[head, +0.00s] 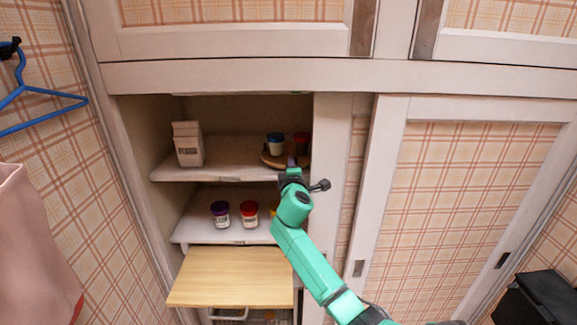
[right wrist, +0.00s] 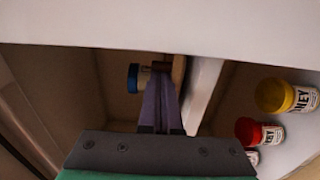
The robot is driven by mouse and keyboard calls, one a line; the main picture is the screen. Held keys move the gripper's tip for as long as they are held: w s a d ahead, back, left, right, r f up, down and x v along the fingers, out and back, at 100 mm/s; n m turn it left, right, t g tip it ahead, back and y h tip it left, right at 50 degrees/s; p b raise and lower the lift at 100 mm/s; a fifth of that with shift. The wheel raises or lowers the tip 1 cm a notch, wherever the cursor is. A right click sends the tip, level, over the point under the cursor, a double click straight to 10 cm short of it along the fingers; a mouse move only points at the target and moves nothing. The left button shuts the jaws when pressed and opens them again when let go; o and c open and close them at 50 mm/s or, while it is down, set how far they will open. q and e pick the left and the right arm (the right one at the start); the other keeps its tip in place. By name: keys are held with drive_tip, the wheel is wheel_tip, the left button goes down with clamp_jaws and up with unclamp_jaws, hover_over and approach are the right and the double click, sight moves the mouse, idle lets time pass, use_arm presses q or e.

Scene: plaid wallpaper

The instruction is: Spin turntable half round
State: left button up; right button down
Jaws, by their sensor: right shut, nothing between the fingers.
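The turntable (head: 268,161) is a round wooden disc on the upper shelf of the open cupboard, near its right side. Its edge also shows in the right wrist view (right wrist: 179,68). A jar with a blue lid (head: 275,144) and a jar with a red lid (head: 303,139) stand on it. The blue-lidded jar shows in the right wrist view (right wrist: 134,77), left of the fingertips. My right gripper (head: 292,161) is shut and empty at the turntable's front right; it hides part of the disc. I cannot tell if the fingers touch the disc. My left gripper is out of view.
A beige carton (head: 188,144) stands left on the upper shelf. The lower shelf (head: 192,229) holds jars with purple (head: 220,214) and red lids (head: 249,214). A yellow-lidded jar (right wrist: 275,96) shows in the wrist view. A wooden board (head: 230,277) juts out below. A sliding door (head: 470,220) stands right.

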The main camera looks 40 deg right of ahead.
sight(302, 162)
drive_tip(key=shift+s+d+r, duration=0.1)
drive_tip(key=shift+s+d, duration=0.25)
drive_tip(key=shift+d, duration=0.05)
drive_tip(key=shift+s+d, duration=0.2)
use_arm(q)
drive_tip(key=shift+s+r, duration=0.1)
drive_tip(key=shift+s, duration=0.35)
use_arm(e)
drive_tip(key=shift+s+d, duration=0.15)
drive_tip(key=shift+d, duration=0.35)
drive_tip(key=shift+s+d, duration=0.15)
drive_tip(key=shift+d, duration=0.35)
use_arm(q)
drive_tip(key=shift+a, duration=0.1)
